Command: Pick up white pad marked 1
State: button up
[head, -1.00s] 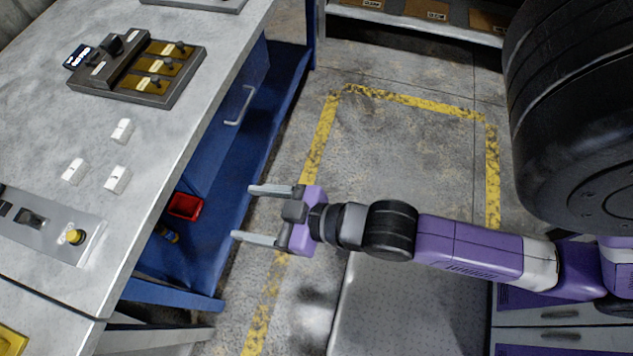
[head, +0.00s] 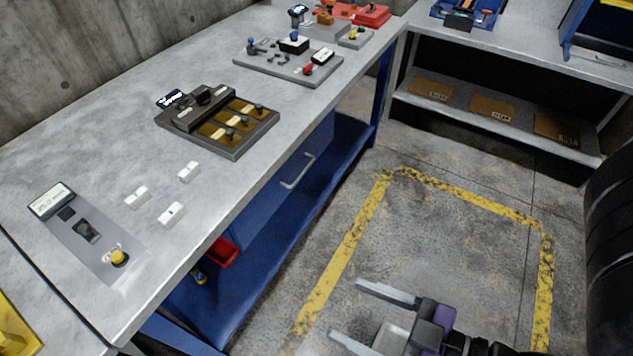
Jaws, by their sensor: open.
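Three small white pads lie on the grey metal workbench (head: 110,160) at the left of the head view. One pad (head: 137,196) is at the left, one (head: 188,172) is farther back, and one (head: 171,215) is nearest the bench's front edge. Small dark marks show on them, but I cannot read which is 1. My gripper (head: 346,310) is open and empty at the bottom of the view, out over the floor to the right of the bench, well apart from the pads. Its jaws point left.
A panel with a yellow button (head: 118,258) lies left of the pads. A dark box with brass plates (head: 222,122) sits behind them. Farther back is a grey board with knobs (head: 290,62). A blue drawer (head: 275,180) is under the bench. Yellow-lined floor (head: 440,240) is clear.

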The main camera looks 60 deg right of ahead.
aim_at(192, 170)
jog(key=i+l+z, duration=0.15)
jog(key=z, duration=0.2)
jog(key=i+l+z, duration=0.15)
jog(key=z, duration=0.2)
jog(key=i+z, duration=0.35)
jog(key=k+l, duration=0.05)
jog(key=k, duration=0.05)
